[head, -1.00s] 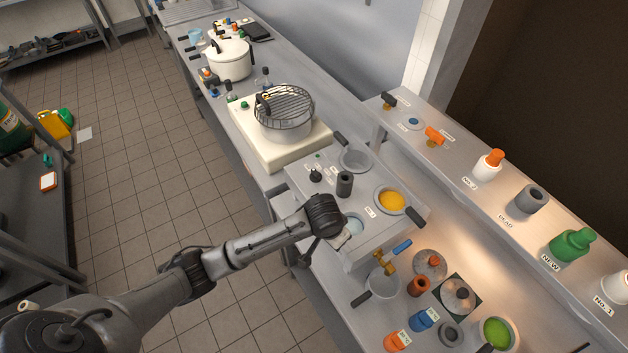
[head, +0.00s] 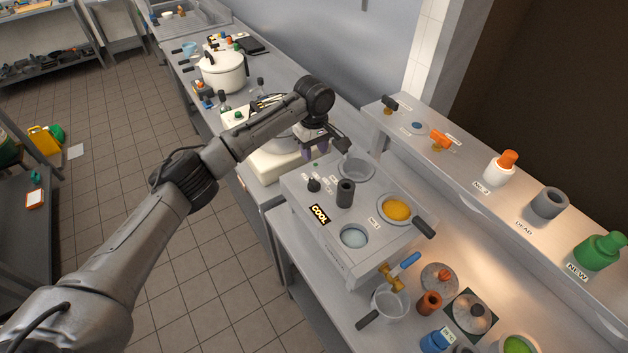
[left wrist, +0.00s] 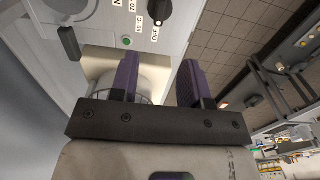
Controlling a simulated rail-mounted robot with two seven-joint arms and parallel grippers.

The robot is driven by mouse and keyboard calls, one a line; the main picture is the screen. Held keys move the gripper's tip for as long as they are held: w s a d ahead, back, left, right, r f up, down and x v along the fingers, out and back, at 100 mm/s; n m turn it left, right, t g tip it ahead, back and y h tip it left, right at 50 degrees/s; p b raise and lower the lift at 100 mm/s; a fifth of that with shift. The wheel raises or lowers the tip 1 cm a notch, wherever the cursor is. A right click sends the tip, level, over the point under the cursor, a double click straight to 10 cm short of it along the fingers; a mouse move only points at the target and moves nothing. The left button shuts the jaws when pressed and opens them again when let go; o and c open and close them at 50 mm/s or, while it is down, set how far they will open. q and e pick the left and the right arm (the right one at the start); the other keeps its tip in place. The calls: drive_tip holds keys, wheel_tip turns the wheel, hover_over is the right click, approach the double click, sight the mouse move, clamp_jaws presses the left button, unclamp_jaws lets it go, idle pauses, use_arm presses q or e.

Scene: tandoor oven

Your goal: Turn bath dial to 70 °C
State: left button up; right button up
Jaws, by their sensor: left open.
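The bath dial (head: 313,184) is a small black knob on top of the grey bath unit (head: 290,188), near its left end. In the left wrist view the dial (left wrist: 160,10) shows at the top edge, partly cut off, with a white pointer mark and small labels around it, one seeming to read 70. The exact setting is hard to read. My left gripper (head: 313,150) is open and empty, its purple fingers hanging beyond the dial, near the white cooker base. The fingers also show in the left wrist view (left wrist: 158,75), apart from the dial.
A grey cylinder (head: 345,193) stands beside the dial. A shelf (head: 470,180) with bottles runs along the right.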

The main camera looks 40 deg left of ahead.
sight(314, 181)
use_arm(q)
wheel_tip(314, 181, down, 13)
drive_tip(key=shift+r+p, duration=0.2)
drive_tip(key=shift+p, duration=0.15)
idle(0.3)
clamp_jaws()
